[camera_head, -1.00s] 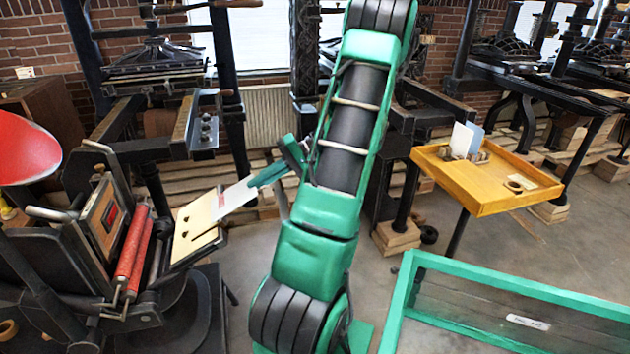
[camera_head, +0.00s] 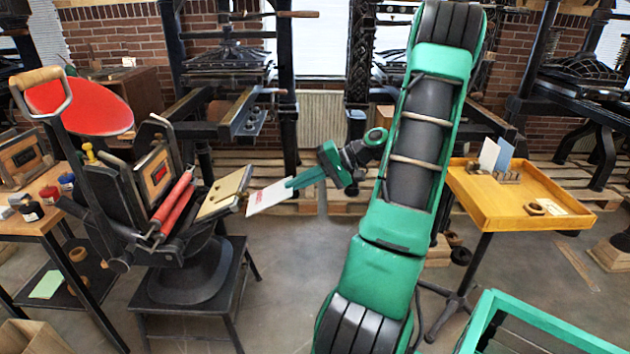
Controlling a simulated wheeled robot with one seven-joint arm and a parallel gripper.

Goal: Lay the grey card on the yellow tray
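My gripper (camera_head: 292,184) is shut on one end of a pale grey card (camera_head: 268,198) with a small red print. The card points left, its far end close to the tan board (camera_head: 222,193) of a hand press; whether they touch I cannot tell. The yellow tray (camera_head: 482,211) stands on a stand at the right, beyond my arm. In it a white card and a blue card (camera_head: 504,154) stand upright in a small holder, and a round ring (camera_head: 534,209) lies near a pale label.
The hand press (camera_head: 180,235) with red rollers and a red disc (camera_head: 85,108) stands at the left. A wooden table (camera_head: 35,222) with ink pots is at far left. A green-framed thing (camera_head: 530,318) is at the lower right. More presses line the back wall.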

